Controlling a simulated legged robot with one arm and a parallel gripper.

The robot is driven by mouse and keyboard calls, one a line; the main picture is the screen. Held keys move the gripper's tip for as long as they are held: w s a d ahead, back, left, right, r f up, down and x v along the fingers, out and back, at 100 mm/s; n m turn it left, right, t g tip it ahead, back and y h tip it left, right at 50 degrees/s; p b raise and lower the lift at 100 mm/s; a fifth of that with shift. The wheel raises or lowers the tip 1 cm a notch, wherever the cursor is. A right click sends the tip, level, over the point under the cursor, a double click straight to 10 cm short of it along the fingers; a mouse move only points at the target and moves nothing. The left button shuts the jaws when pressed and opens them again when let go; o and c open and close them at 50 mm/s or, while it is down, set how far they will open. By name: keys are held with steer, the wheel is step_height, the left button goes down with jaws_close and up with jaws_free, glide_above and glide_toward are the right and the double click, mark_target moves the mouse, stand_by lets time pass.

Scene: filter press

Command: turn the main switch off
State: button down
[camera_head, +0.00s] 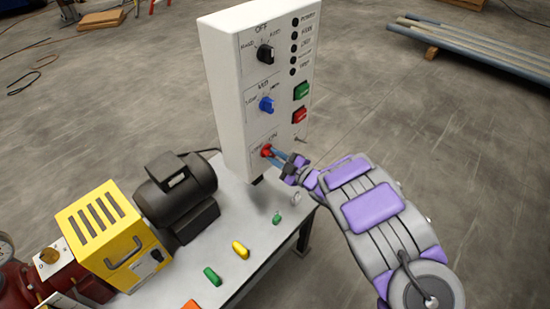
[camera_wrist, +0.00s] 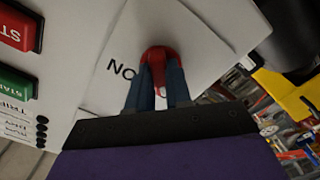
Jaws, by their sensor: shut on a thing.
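The main switch is a red knob (camera_head: 266,151) low on the front of the white control panel (camera_head: 221,75). My gripper (camera_head: 275,154) reaches it from the right, with its fingers shut on the knob. In the wrist view, the red knob (camera_wrist: 159,56) sits between the two blue fingers of my gripper (camera_wrist: 158,80). The letters "NO" show beside it there; other lettering around the knob is covered by the fingers or too small to read.
Above the red knob are a blue knob (camera_head: 266,104) and a black knob (camera_head: 265,54), with green (camera_head: 301,91) and red (camera_head: 299,115) buttons to the right. A motor (camera_head: 176,190), a yellow box (camera_head: 112,236) and several small coloured pieces stand on the table (camera_head: 240,220).

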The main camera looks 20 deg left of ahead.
steer(key=c, duration=1)
jaws_free()
steer(key=shift+s, duration=0.1)
steer(key=shift+c, duration=0.2)
steer(key=p+v, duration=0.2)
steer(key=v, duration=1.5)
steer(key=shift+d+p, duration=0.2)
steer(key=shift+p, duration=0.2)
steer(key=shift+f, duration=0.1)
